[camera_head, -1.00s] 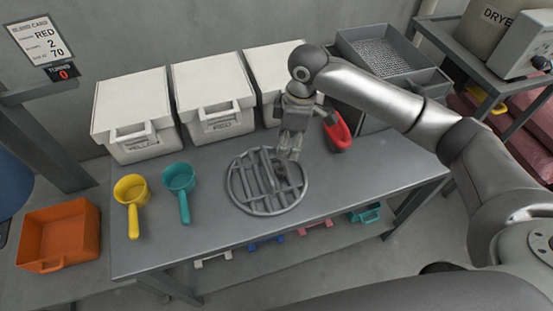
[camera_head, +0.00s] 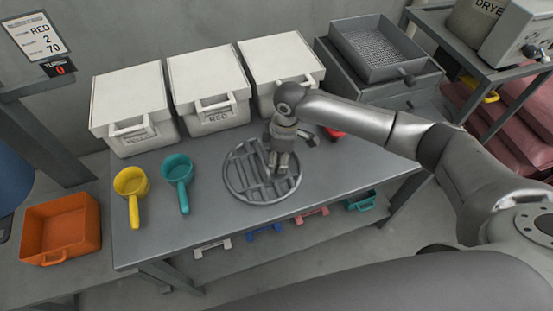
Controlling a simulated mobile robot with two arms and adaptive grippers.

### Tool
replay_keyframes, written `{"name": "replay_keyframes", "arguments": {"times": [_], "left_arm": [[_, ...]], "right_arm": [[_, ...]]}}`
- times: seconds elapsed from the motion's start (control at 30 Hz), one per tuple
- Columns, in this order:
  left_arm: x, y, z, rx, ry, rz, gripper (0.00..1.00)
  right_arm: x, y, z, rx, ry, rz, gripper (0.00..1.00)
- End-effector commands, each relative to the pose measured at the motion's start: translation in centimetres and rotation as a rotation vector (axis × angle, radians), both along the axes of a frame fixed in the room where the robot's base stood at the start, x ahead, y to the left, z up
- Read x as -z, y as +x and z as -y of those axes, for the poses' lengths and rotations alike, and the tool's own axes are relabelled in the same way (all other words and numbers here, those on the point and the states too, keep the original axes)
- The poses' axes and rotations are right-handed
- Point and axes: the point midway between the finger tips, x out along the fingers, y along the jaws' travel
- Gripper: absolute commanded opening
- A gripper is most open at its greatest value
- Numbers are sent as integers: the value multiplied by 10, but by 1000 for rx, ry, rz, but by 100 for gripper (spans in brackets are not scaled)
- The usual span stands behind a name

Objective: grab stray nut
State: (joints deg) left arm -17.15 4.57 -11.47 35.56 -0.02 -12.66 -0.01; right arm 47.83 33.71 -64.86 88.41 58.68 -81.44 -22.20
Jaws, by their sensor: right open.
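My right gripper (camera_head: 279,168) points down over the right part of the round metal grate (camera_head: 232,185) on the grey table. It is open. The gap between its fingertips is too small and dark to see well. I cannot make out a nut in this view; if one is at the grate, the gripper hides it or it is too small to tell. My left gripper is not in view.
A yellow scoop (camera_head: 131,185) and a teal scoop (camera_head: 178,171) lie left of the grate. A red scoop (camera_head: 335,133) is mostly hidden behind my right arm. White lidded bins (camera_head: 207,85) line the back. An orange bin (camera_head: 62,228) stands at left.

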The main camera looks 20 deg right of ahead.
Motion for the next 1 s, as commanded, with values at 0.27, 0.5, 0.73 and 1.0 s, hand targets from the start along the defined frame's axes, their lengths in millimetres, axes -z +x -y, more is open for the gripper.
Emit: {"name": "replay_keyframes", "arguments": {"times": [0.27,0.5,0.73,1.0], "left_arm": [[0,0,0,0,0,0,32],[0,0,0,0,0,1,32],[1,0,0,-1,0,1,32],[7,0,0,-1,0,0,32]], "right_arm": [[0,0,0,0,0,1,26],[0,0,0,0,-1,0,0],[0,0,0,-1,-2,-1,0],[-20,2,0,0,1,5,0]]}}
